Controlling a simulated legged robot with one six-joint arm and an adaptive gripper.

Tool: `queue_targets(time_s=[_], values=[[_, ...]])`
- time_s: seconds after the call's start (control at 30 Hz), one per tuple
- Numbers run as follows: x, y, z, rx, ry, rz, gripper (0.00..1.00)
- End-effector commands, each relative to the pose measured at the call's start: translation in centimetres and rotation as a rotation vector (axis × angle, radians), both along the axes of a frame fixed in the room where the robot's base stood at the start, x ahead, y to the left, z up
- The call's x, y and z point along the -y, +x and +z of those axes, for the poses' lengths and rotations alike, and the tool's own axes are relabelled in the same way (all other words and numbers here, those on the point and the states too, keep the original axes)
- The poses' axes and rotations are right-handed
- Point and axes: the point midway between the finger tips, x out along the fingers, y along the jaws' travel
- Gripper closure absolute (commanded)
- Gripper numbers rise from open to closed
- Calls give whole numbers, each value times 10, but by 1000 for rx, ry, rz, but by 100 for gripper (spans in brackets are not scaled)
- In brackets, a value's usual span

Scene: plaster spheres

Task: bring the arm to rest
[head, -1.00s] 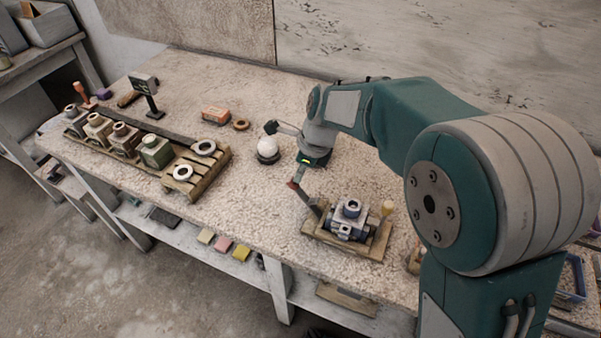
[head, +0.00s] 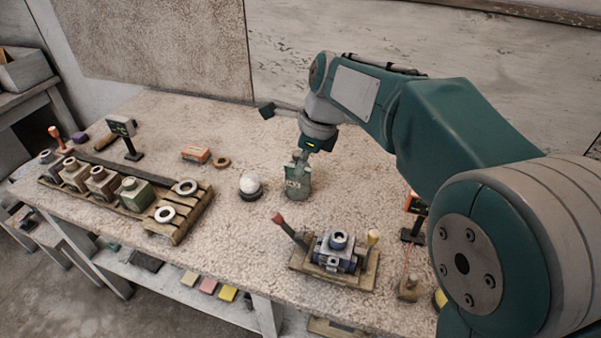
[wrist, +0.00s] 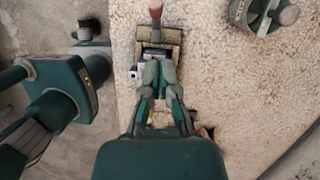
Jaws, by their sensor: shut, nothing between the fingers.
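My gripper (head: 301,157) points down from the wrist above the table (head: 225,255). Its fingers show together and empty in the wrist view (wrist: 160,77). In the head view the fingertips overlap the top of a green mould (head: 298,183). In the wrist view a green object, probably this mould (wrist: 262,14), lies well off to the upper right, apart from the fingers. Beyond the fingertips there is a wooden fixture (head: 300,262) with a grey-blue block (head: 338,254) and a red-tipped lever (head: 279,219). A white plaster sphere (head: 250,183) rests on a dark base left of the mould.
A wooden rack (head: 190,220) with several moulds and two pale rings stands at the left. An orange brick (head: 195,154), a brown ring (head: 222,162) and a small display stand (head: 127,138) lie behind. The front middle of the table is clear.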

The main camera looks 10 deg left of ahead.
Motion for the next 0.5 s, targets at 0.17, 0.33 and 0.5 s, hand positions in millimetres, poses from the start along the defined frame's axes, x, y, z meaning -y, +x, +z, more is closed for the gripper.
queue_targets(time_s=[0.17,0.33,0.5], values=[[1,0,0,0,1,0,100],[2,0,0,1,2,1,100],[28,-6,13,73,6,79,100]])
